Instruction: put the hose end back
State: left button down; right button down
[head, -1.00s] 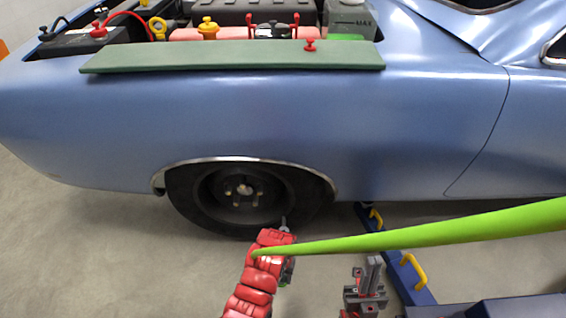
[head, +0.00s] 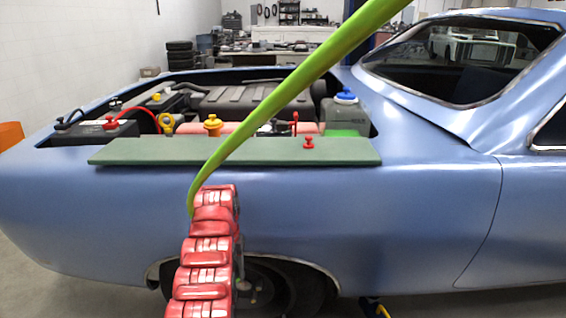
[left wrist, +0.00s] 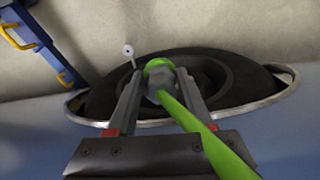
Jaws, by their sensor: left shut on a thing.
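The bright green hose (head: 290,85) runs from my left arm's red wrist up to the top right, across the engine bay. In the left wrist view the hose (left wrist: 205,130) crosses to its end (left wrist: 158,68), a green ring with a grey fitting. My left gripper (left wrist: 157,80) is shut on this hose end, which sits between its fingertips. In the head view the fingers are hidden by the red arm, in front of the car's blue fender. My right gripper is not in view.
The blue car (head: 400,215) has its engine bay open. A yellow cap (head: 213,125), a battery (head: 100,133) and a blue-capped reservoir (head: 347,113) stand behind. The wheel (head: 285,288) is below.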

pick_arm(q)
notch_tip(320, 180, up, 33)
jog(key=s+a+n+p, duration=0.1)
jog(key=s+a+p, duration=0.1)
jog(key=p, duration=2.1)
jog(key=shift+s+a+f, duration=0.15)
jog(key=shift+a+f, duration=0.05)
jog(key=shift+a, duration=0.1)
jog(key=shift+f, duration=0.1)
